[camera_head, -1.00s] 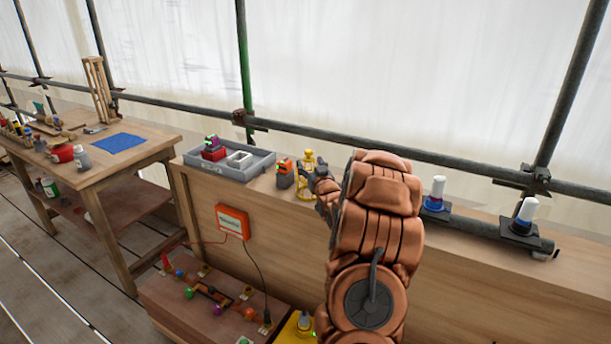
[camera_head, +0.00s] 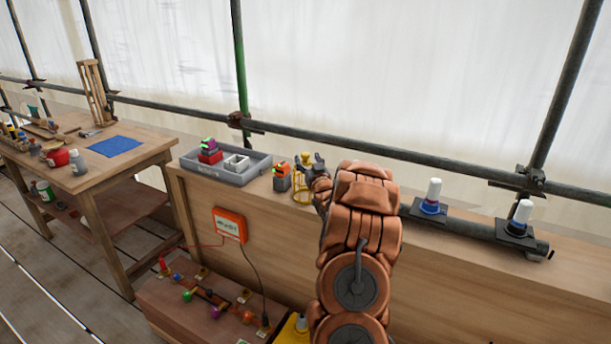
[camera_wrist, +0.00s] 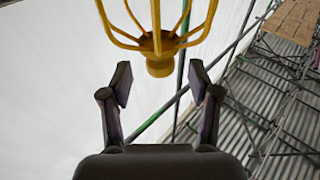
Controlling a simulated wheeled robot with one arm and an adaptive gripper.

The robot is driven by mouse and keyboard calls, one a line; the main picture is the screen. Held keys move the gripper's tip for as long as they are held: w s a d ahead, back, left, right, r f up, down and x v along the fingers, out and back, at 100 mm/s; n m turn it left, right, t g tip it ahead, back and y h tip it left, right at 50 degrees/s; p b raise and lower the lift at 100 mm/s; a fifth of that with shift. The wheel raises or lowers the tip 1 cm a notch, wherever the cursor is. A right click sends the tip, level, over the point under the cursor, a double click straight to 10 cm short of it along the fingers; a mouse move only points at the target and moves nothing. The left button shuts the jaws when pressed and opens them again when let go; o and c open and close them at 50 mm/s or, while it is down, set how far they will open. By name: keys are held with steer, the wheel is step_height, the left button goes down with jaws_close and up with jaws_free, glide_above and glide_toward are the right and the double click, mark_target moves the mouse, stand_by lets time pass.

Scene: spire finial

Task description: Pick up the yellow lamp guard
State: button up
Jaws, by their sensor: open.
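The yellow lamp guard (camera_head: 301,190) is a wire cage with a knob at its top. It stands on the wooden counter in the head view, partly hidden by my gripper and arm. In the wrist view the guard's knob and curved wires (camera_wrist: 158,45) show at the top of the picture, just beyond the fingertips and roughly centred between them. My gripper (camera_wrist: 160,82) is open and empty, with its two dark fingers apart. In the head view my gripper (camera_head: 316,167) is close to the guard's top; I cannot tell whether they touch.
An orange and dark block-shaped item (camera_head: 282,178) stands just left of the guard. A grey tray (camera_head: 228,180) with a red and purple item lies further left. Two white-topped lamps (camera_head: 431,196) (camera_head: 521,219) stand on the right. A scaffold pipe runs behind the counter.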

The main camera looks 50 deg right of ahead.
steer(key=shift+p+x, duration=0.4)
steer(key=shift+x, duration=1.15)
steer(key=shift+f, duration=0.1)
steer(key=shift+c, duration=0.2)
jaws_close()
